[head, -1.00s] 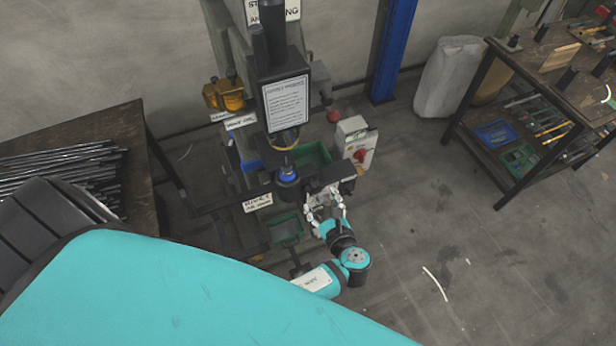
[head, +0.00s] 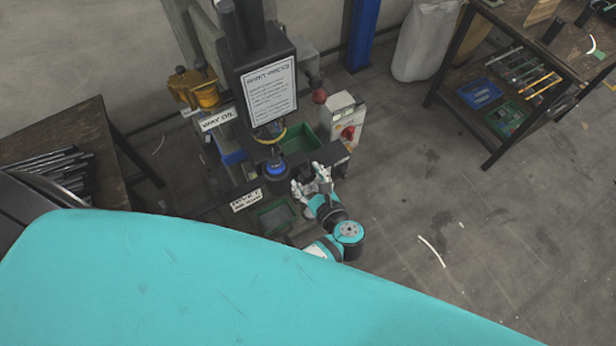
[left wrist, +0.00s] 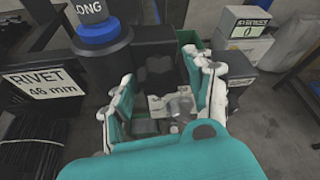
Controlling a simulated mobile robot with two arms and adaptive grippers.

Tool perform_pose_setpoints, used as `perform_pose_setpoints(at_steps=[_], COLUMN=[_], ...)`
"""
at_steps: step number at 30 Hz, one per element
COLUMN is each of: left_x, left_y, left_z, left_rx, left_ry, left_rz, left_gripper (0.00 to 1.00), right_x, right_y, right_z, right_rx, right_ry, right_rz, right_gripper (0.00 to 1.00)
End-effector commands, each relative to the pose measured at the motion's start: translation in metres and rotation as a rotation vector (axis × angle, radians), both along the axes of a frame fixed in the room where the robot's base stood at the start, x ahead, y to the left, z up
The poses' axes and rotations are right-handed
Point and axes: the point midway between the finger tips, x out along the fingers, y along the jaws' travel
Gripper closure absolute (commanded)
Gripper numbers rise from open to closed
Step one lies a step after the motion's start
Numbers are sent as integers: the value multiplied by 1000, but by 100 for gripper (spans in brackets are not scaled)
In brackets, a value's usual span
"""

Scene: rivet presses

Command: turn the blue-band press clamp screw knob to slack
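The blue-band press (head: 275,168) stands in the middle of the head view, with its blue ring around a dark post. The ring also shows at the upper left of the left wrist view (left wrist: 97,30). My left gripper (head: 310,179) is just right of the ring, close to the press. In the left wrist view my left gripper (left wrist: 160,82) has its two fingers wide apart. A dark lobed knob (left wrist: 157,72) shows between and beyond them, against a black block; I see no clear contact. In the head view the knob is hidden or too small to tell. My right gripper is not in view.
A control box with a red button (head: 347,131) stands right of the press. Green bins (head: 298,140) sit around its base. A bench with rods (head: 65,165) is at left, a tool bench (head: 530,60) at upper right.

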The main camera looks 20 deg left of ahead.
Motion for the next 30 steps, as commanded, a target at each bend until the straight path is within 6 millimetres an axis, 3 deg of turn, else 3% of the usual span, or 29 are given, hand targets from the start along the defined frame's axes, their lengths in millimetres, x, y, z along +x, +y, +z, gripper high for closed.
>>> perform_pose_setpoints(at_steps=[1, 10, 20, 30], left_x=[0, 0, 0, 0], left_y=[0, 1, 2, 2], left_z=[0, 0, -1, -3], left_rx=[0, 0, -34, -175], left_ry=[0, 0, -48, -233], left_rz=[0, 0, 0, 0], left_gripper=[55, 94, 94, 94], right_x=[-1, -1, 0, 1], right_y=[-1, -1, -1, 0], right_z=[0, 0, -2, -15], right_rx=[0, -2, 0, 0], right_ry=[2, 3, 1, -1], right_rz=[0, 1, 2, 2], right_gripper=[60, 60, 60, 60])
